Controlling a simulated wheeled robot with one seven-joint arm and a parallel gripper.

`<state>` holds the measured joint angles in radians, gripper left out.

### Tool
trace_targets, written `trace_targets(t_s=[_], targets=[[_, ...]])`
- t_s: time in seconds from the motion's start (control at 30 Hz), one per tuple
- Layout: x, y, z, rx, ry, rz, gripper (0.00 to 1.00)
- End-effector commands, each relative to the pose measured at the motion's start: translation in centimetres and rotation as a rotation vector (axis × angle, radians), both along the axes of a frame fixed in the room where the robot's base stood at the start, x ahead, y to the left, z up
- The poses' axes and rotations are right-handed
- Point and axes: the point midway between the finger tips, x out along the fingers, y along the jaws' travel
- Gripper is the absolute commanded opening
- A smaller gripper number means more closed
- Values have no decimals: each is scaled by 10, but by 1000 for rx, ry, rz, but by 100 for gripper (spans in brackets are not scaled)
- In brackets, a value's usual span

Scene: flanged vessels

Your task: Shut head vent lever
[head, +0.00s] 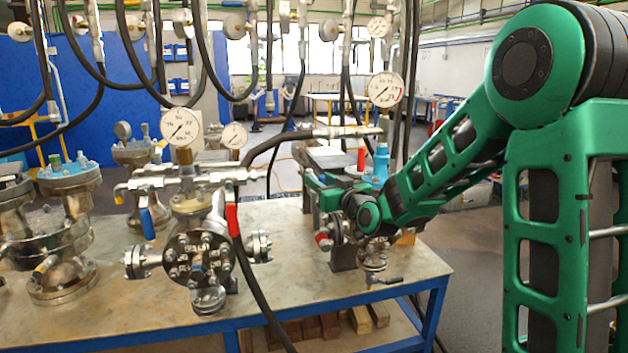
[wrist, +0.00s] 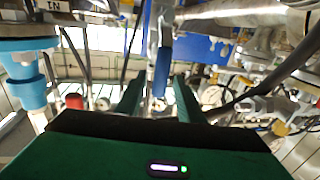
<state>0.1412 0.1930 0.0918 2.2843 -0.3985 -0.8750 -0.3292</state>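A blue lever handle (wrist: 162,72) hangs from a metal stem in the middle of the wrist view. My gripper (wrist: 159,84) has its two green fingers apart, one on each side of the lever in the picture. I cannot see contact or judge how deep the lever lies between them. In the head view, a blue lever (head: 147,222) and a red lever (head: 232,219) hang on the piping of the centre flanged vessel (head: 197,258). No label shows which is the head vent lever. My gripper (head: 309,190) is right of this vessel, its fingertips unclear there.
Hoses (head: 262,290) and pressure gauges (head: 181,126) crowd above the vessels. Another vessel (head: 65,235) stands at left. The bench (head: 300,290) has bare surface at its front.

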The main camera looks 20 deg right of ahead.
Motion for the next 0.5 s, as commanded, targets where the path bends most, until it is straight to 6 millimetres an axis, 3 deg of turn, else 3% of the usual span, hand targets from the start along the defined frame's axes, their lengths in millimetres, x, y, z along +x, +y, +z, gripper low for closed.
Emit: trace_targets(t_s=[0.2,0.5], targets=[[28,6,0,-1,0,0,35],[38,8,0,0,1,-1,35]])
